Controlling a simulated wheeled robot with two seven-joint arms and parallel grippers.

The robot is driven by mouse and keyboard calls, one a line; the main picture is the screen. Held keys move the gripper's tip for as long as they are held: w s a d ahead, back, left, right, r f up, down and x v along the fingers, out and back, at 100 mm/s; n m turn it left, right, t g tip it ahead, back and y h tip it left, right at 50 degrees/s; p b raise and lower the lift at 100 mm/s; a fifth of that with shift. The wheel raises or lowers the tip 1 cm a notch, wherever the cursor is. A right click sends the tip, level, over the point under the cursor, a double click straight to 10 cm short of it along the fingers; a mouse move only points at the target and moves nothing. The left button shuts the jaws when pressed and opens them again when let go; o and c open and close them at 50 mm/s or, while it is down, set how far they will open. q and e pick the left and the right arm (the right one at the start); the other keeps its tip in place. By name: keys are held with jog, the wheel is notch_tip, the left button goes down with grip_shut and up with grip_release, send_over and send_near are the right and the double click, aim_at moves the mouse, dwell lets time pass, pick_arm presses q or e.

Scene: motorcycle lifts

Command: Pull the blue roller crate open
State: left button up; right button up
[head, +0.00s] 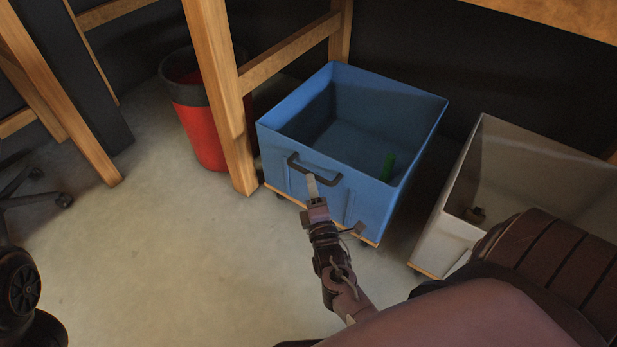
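The blue roller crate (396,205) stands on the floor under a wooden bench, on a wooden base with small casters. My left gripper is not in view.
A white crate (447,232) on a wooden base stands to the right. A red bin (200,135) with a dark rim stands behind a wooden bench leg (222,95) on the left. Chair casters (64,200) show at the far left. The floor before the blue crate is clear.

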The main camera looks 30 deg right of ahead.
aim_at(308, 171)
jog(key=b+x, duration=0.1)
jog(key=x, duration=0.4)
jog(key=shift+b, duration=0.35)
grip_shut()
